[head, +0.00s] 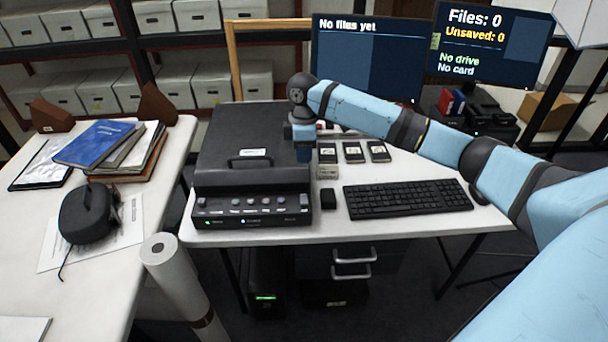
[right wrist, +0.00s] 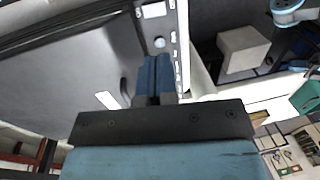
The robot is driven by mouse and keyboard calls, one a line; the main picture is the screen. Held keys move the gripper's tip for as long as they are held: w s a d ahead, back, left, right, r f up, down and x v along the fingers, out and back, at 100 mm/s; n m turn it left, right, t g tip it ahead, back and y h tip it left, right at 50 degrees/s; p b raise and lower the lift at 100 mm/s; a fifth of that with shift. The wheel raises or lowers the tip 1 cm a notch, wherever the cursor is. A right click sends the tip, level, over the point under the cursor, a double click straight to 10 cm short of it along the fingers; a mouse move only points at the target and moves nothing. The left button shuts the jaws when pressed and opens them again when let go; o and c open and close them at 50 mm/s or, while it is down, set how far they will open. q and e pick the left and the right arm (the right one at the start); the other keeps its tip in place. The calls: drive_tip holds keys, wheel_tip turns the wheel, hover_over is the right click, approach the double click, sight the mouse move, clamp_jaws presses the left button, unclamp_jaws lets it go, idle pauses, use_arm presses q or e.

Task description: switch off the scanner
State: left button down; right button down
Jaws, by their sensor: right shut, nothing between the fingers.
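The scanner (head: 240,140) is a black flatbed unit on the white desk, with its lid down. Its front panel (head: 250,204) carries a row of small round buttons and labels; which one is the power button is too small to tell. In the right wrist view the grey scanner lid (right wrist: 70,75) fills the left side, and a round button (right wrist: 159,43) shows just beyond my fingertips. My left gripper is out of view.
A keyboard (head: 405,197), a mouse (head: 328,204) and several small drives (head: 352,152) lie right of the scanner. Two monitors (head: 365,55) stand behind, one reading "Files: 0", "No drive", "No card". A paper roll (head: 176,275) stands at the desk's left front.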

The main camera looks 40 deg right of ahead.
sight(305, 199)
drive_tip(key=f, duration=0.4)
drive_tip(key=s+f, duration=0.1)
drive_tip(key=f, duration=0.3)
drive_tip(key=a+f, duration=0.1)
drive_tip(key=f, duration=0.4)
drive_tip(key=shift+s+b, duration=0.25)
drive_tip(key=shift+b, duration=0.15)
drive_tip(key=p, duration=0.1)
drive_tip(key=s+t+p, duration=0.1)
drive_tip(key=p, duration=0.1)
drive_tip(key=shift+a+h, duration=0.2)
drive_tip(key=shift+h, duration=0.2)
drive_tip(key=shift+w+f+t, duration=0.1)
drive_tip(key=shift+f+t, duration=0.3)
drive_tip(key=shift+f, duration=0.15)
drive_tip(key=shift+w+d+r, duration=0.25)
drive_tip(key=shift+w+d, duration=0.05)
drive_tip(key=shift+w+d+f, duration=0.1)
drive_tip(key=shift+w+d, duration=0.1)
drive_tip(key=shift+w, duration=0.2)
